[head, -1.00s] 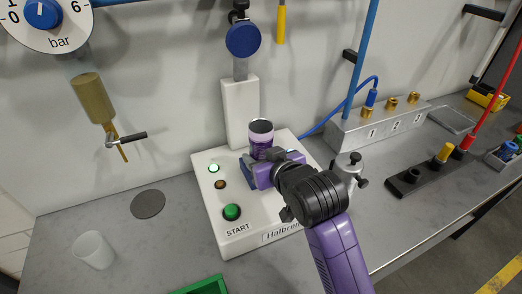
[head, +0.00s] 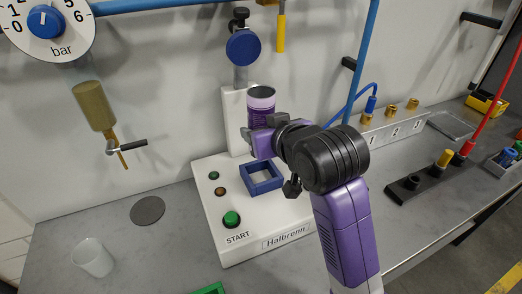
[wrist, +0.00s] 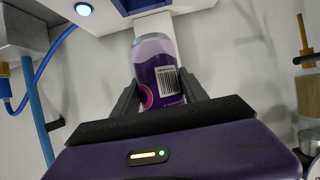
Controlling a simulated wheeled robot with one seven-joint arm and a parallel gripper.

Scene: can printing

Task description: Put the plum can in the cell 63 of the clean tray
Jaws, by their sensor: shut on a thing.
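The plum can (head: 261,105), a purple can with a silver rim and an open dark top, is held upright in the air above the white printing machine. In the wrist view the can (wrist: 157,75) shows a barcode and a pink ring on its side. My gripper (head: 262,136) is shut on its lower part, with a finger on each side in the wrist view (wrist: 158,90). The blue square holder (head: 262,180) on the machine below is empty. The clean tray and cell 63 cannot be made out; only a green edge (head: 209,288) shows at the bottom.
The white machine (head: 215,215) has a green START button (head: 232,219) and a blue-topped post (head: 243,47) behind the can. A clear cup (head: 92,257) stands at the left. A white valve block (head: 395,128) and a black fitting rail (head: 425,177) are at the right.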

